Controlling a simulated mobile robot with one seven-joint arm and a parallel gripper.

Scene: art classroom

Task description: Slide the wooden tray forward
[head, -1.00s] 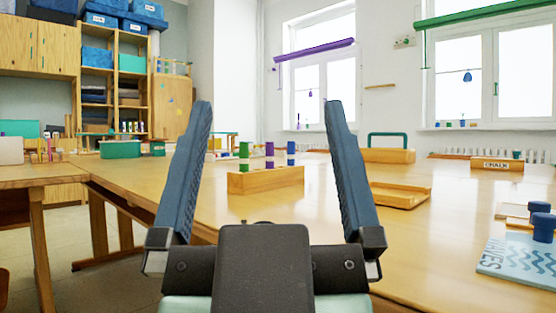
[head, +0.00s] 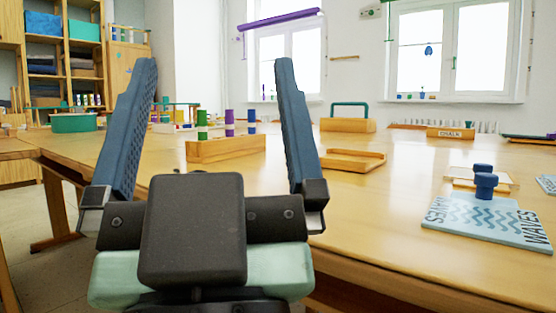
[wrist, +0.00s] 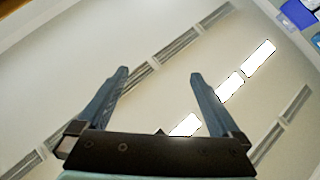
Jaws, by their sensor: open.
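A shallow wooden tray (head: 366,165) with a low rim lies on the wooden table (head: 330,215), right of the middle in the head view. It looks empty. My gripper (head: 216,65) is open and empty, pointing up in the foreground. In the picture its right finger stands just left of the tray, but it is nearer to the camera and apart from it. The wrist view shows the open gripper (wrist: 158,75) against the ceiling, with no tray in sight.
A wooden block (head: 225,150) with coloured cylinders stands left of the tray. A green-handled wooden box (head: 347,125) and a chalk box (head: 450,133) stand behind. A blue WAVES board (head: 485,222) and blue-knobbed stamps (head: 486,185) lie right. The table's near middle is clear.

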